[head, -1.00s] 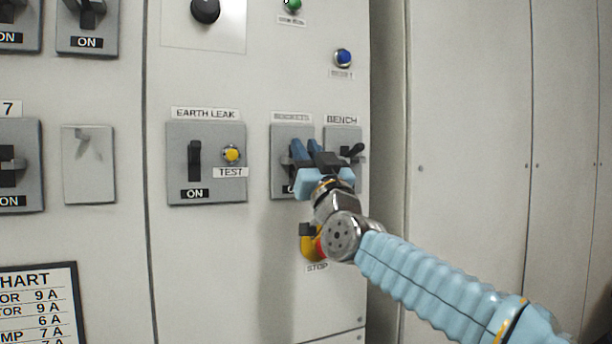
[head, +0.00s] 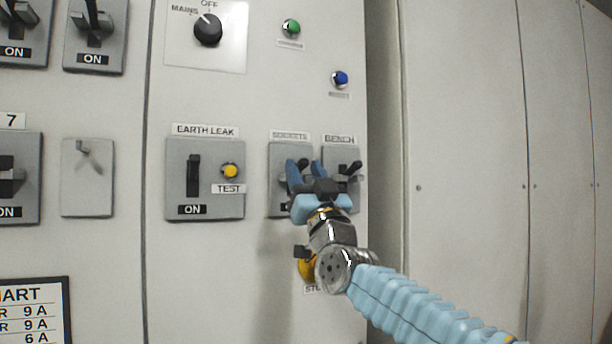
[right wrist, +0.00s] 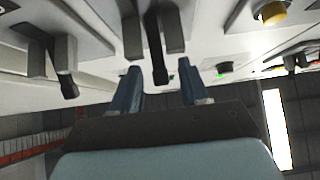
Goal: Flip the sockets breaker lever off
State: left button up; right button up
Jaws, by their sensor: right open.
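The sockets breaker (head: 276,157) is a grey plate under the SOCKETS label in the head view. The right gripper is open, and the lever looks clear of both fingers. My left gripper is not in view.
The bench breaker (head: 331,152), with its own black lever (head: 351,169), stands close on the right. The earth leak breaker (head: 177,160) with a yellow test button is to the left. A yellow stop button (head: 306,268) sits below, partly behind my wrist. Bare panels fill the right.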

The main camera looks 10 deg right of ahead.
jog(key=b+v, duration=0.4)
jog(key=v, duration=1)
jog(key=shift+w, duration=0.1)
